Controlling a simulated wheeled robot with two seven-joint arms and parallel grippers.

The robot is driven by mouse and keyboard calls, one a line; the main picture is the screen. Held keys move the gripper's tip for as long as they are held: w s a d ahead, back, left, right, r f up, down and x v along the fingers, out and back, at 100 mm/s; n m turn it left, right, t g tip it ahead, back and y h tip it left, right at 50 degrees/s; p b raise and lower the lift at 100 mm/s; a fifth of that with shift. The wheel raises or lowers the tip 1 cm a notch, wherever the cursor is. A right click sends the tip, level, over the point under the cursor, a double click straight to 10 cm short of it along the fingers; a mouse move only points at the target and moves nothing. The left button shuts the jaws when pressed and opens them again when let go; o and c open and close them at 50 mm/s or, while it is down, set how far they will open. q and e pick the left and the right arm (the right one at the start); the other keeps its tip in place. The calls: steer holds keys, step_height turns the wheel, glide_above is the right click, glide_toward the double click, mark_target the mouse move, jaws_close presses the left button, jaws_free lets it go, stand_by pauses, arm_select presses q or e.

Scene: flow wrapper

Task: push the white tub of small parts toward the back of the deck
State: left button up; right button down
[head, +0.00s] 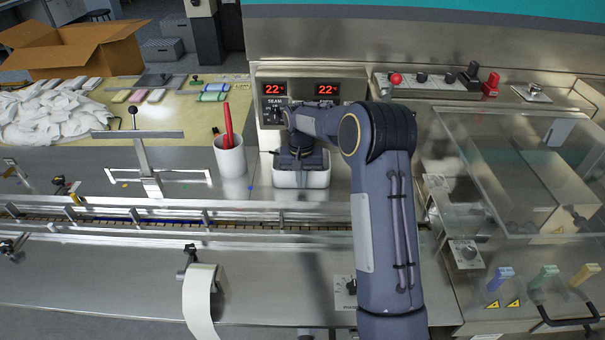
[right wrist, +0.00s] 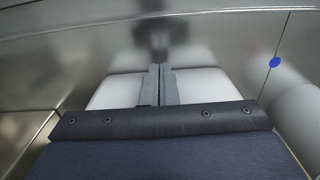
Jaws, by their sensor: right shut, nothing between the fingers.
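The white tub (head: 302,179) stands on the steel deck in front of the panel with the red displays. My right gripper (head: 298,163) is right at the tub, pointing down over it, and its wrist hides most of the tub's top and any parts inside. In the right wrist view the two grey fingers (right wrist: 158,84) are shut together with nothing between them. The pale tub (right wrist: 205,86) shows on both sides of them. I cannot tell whether the fingers touch it. My left gripper is not in view.
A white cylindrical holder (head: 230,158) with a red item stands close left of the tub. The display panel (head: 302,95) rises behind it. A conveyor rail (head: 130,217) runs along the front. A clear cover (head: 520,170) stands at the right.

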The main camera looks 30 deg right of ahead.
steer(key=shift+w+d+p, duration=0.45)
steer(key=shift+w+p, duration=0.1)
steer(key=shift+w, duration=0.15)
steer(key=shift+w+d+p, duration=0.4)
steer(key=shift+w+p, duration=0.15)
steer(key=shift+w, duration=0.2)
steer(key=shift+w+d+p, duration=0.45)
steer(key=shift+w+p, duration=0.1)
steer(key=shift+w, duration=0.15)
steer(key=shift+s+a+b, duration=0.2)
steer(key=shift+s+b, duration=0.15)
steer(key=shift+b, duration=0.05)
steer(key=shift+s+a+b, duration=0.5)
steer(key=shift+s+a, duration=0.1)
steer(key=shift+s, duration=0.35)
steer(key=shift+s+a+r+p, duration=0.15)
steer(key=shift+s+r+p, duration=0.2)
steer(key=shift+r, duration=0.4)
steer(key=shift+s+a+r+p, duration=0.15)
steer(key=shift+r+p, duration=0.35)
steer(key=shift+r, duration=0.3)
steer(key=shift+s+a+r+p, duration=0.15)
steer(key=shift+s+r+p, duration=0.2)
steer(key=shift+r, duration=0.6)
